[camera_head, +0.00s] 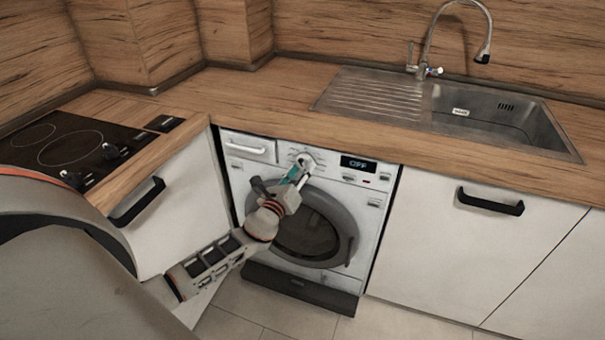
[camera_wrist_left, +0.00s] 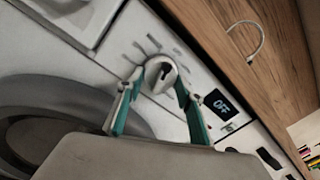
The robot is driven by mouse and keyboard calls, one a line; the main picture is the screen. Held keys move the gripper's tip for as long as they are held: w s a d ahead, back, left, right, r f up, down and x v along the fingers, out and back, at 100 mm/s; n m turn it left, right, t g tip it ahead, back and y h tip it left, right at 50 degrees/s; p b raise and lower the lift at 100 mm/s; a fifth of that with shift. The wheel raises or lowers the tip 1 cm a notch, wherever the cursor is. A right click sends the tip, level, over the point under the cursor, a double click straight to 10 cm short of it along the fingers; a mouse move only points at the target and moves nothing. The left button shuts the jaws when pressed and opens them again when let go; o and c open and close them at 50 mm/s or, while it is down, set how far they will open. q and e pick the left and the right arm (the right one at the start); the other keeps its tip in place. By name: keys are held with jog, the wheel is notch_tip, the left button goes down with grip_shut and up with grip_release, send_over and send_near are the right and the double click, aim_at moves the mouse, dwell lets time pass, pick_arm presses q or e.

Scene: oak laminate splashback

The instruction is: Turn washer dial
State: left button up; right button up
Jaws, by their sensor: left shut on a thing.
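The washer (camera_head: 360,235) stands under the counter with its round door shut. Its display (camera_head: 358,164) reads OFF, and the display shows in the left wrist view too (camera_wrist_left: 221,105). The dial (camera_wrist_left: 161,74) is a round pale knob with a dark mark, left of the display. In the head view the dial (camera_head: 306,160) is partly covered by my gripper. My left gripper (camera_head: 302,172) is at the washer's control panel. In the left wrist view its green-sided fingers (camera_wrist_left: 157,84) are on either side of the dial, shut on it. My right gripper is in neither view.
The detergent drawer (camera_head: 249,147) is shut, left of the dial. The wooden counter (camera_head: 270,95) runs above the washer, with a sink (camera_head: 490,115) at right and a hob (camera_head: 60,145) at left. White cabinets with black handles (camera_head: 490,202) flank the washer. Tiled floor (camera_head: 385,322) lies in front.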

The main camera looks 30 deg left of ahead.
pick_arm(q)
jog(key=shift+f+n+b, duration=0.4)
jog(key=shift+n+b, duration=0.2)
jog(key=shift+n, duration=0.4)
jog(key=shift+n+b, duration=0.3)
jog(key=shift+n, duration=0.2)
jog(key=n, duration=0.2)
jog(key=n+b, duration=0.1)
jog(key=n, duration=0.2)
jog(key=n+b, duration=0.1)
jog(key=n, duration=0.2)
jog(key=shift+d+r+y, duration=0.15)
jog(key=shift+r+y, duration=0.25)
jog(key=shift+r+n, duration=0.1)
jog(key=shift+n, duration=0.7)
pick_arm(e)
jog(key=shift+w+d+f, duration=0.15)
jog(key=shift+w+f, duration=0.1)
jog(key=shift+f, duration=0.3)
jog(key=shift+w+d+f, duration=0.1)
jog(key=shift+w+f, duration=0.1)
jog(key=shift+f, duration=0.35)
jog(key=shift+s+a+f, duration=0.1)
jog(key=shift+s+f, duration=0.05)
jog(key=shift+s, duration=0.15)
pick_arm(q)
jog(key=o, duration=1.1)
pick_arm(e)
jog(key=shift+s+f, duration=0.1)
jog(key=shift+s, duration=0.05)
